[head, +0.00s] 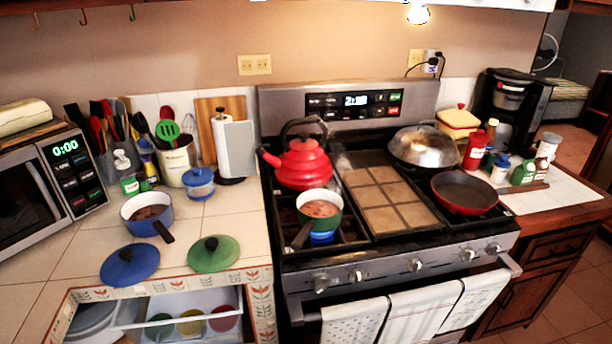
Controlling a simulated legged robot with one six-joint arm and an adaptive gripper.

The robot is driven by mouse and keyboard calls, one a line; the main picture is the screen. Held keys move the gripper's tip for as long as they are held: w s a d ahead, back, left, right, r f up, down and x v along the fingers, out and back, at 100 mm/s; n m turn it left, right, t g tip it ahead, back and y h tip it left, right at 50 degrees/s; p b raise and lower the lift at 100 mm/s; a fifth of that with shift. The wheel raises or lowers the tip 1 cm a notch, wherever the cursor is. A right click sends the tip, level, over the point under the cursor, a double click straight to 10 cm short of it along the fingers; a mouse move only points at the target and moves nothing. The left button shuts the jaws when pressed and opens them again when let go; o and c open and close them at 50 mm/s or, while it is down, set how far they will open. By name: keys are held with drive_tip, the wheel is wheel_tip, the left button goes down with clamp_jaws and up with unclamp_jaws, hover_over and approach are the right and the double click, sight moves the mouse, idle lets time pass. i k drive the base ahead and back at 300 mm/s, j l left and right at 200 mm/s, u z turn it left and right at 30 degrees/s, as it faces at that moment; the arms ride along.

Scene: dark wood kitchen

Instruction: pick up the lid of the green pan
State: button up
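The green lid (222,258) lies flat on the tiled counter near its front edge, with a dark round knob on top. The green pan (332,223) stands uncovered on the front left burner of the stove, with brown food inside and a blue flame under it. Its dark handle points to the lower left. My gripper is not in view.
A blue lid (128,268) lies left of the green lid, with a blue pan (133,226) behind it. A red kettle (302,170) stands behind the green pan. An open drawer (190,302) with several bowls sits below the counter edge.

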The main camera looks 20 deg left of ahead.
sight(212, 254)
drive_tip(key=u, duration=0.4)
drive_tip(key=k+j+u, duration=0.1)
drive_tip(key=u, duration=0.3)
drive_tip(key=j+u, duration=0.1)
drive_tip(key=u, duration=0.65)
drive_tip(key=k+j, duration=0.05)
drive_tip(key=j, duration=0.05)
